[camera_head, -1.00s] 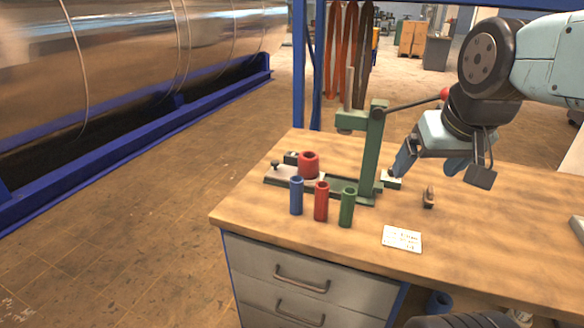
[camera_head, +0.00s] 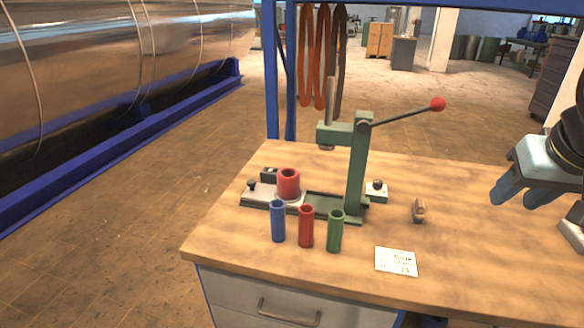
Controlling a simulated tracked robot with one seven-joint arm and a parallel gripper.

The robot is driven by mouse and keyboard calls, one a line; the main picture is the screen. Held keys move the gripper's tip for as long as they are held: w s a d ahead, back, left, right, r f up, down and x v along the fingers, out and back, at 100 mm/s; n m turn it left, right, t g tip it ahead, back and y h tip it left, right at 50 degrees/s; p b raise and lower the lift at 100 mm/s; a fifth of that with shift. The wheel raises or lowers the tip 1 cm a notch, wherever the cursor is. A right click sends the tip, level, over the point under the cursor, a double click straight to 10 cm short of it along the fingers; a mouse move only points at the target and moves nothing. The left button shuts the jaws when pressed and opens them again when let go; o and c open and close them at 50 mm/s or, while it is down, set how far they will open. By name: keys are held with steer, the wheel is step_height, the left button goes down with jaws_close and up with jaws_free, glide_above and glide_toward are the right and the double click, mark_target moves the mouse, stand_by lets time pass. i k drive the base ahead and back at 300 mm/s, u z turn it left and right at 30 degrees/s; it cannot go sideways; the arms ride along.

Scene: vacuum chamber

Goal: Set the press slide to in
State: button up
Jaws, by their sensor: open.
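The green arbor press (camera_head: 356,170) stands on the wooden bench, with its red-balled lever (camera_head: 437,104) pointing up and right. Its press slide (camera_head: 262,195) is a pale plate on a dark rail, lying at the left end, out from under the ram (camera_head: 327,140). A red ring-shaped holder (camera_head: 288,183) sits on the slide, and a small black knob (camera_head: 252,185) stands at its left end. My gripper (camera_head: 518,193) is open and empty at the right edge of the view, well apart from the press and partly cut off by the frame.
Blue (camera_head: 277,222), red (camera_head: 305,227) and green (camera_head: 335,232) tubes stand upright just in front of the rail. A white card (camera_head: 396,261) and a small wooden-handled item (camera_head: 418,210) lie to the right. The bench's right part (camera_head: 480,240) is mostly clear.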

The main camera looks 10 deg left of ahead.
mark_target(264, 192)
steer(key=z, duration=0.35)
steer(key=k, duration=1.6)
steer(key=u, duration=1.1)
steer(key=i, duration=1.7)
